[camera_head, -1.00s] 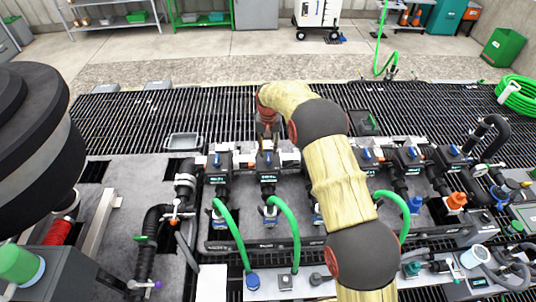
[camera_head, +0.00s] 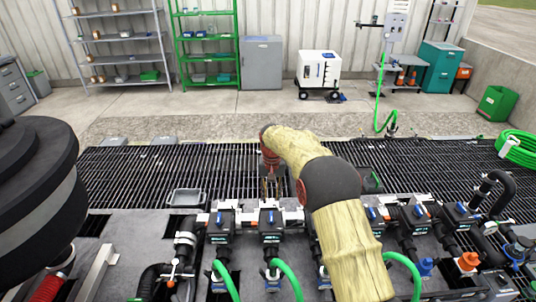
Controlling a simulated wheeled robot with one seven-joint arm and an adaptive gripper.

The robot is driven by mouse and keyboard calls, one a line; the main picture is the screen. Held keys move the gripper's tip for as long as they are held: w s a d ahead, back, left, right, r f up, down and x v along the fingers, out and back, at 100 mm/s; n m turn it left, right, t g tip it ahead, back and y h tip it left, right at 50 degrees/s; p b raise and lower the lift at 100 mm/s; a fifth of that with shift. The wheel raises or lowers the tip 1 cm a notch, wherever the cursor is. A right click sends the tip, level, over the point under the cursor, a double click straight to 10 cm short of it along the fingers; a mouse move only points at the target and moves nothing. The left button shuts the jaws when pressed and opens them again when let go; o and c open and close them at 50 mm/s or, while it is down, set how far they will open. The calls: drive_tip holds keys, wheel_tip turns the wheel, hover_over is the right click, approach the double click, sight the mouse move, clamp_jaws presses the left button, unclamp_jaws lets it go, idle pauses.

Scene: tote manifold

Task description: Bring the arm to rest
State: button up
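My arm, in a yellow sleeve with dark joints, reaches up from the lower right of the head view and bends left over the manifold. My gripper (camera_head: 272,187) hangs at its end, pointing down, just behind the row of valves. Its fingers look apart with nothing seen between them, though they are small in the picture. The manifold (camera_head: 240,222) has several dark valve bodies with blue handles along a pipe. Green hoses (camera_head: 289,279) curve in front of it. My forearm hides part of the valve row.
A shallow grey tray (camera_head: 187,198) sits left of my gripper on the dark grating (camera_head: 150,172). A coiled green hose (camera_head: 518,148) lies at the right edge. Shelves (camera_head: 120,48), a grey cabinet (camera_head: 262,62) and a white wheeled unit (camera_head: 318,70) stand far back. The floor between is clear.

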drive_tip(key=s+d+f+n, duration=0.1)
drive_tip(key=s+f, duration=0.2)
drive_tip(key=s, duration=0.3)
drive_tip(key=s+d+r+t+b, duration=0.2)
drive_tip(key=s+d+r, duration=0.2)
drive_tip(key=s, duration=0.9)
drive_tip(key=s+d+r+t+b, duration=0.1)
drive_tip(key=s+d+r+b, duration=0.2)
drive_tip(key=s, duration=1)
drive_tip(key=s+d+r+t+b, duration=0.2)
drive_tip(key=s+d+r, duration=0.5)
drive_tip(key=s+r, duration=0.4)
drive_tip(key=shift+s+d+m+t, duration=0.15)
drive_tip(key=shift+s+m+t, duration=0.2)
drive_tip(key=shift+s, duration=1.15)
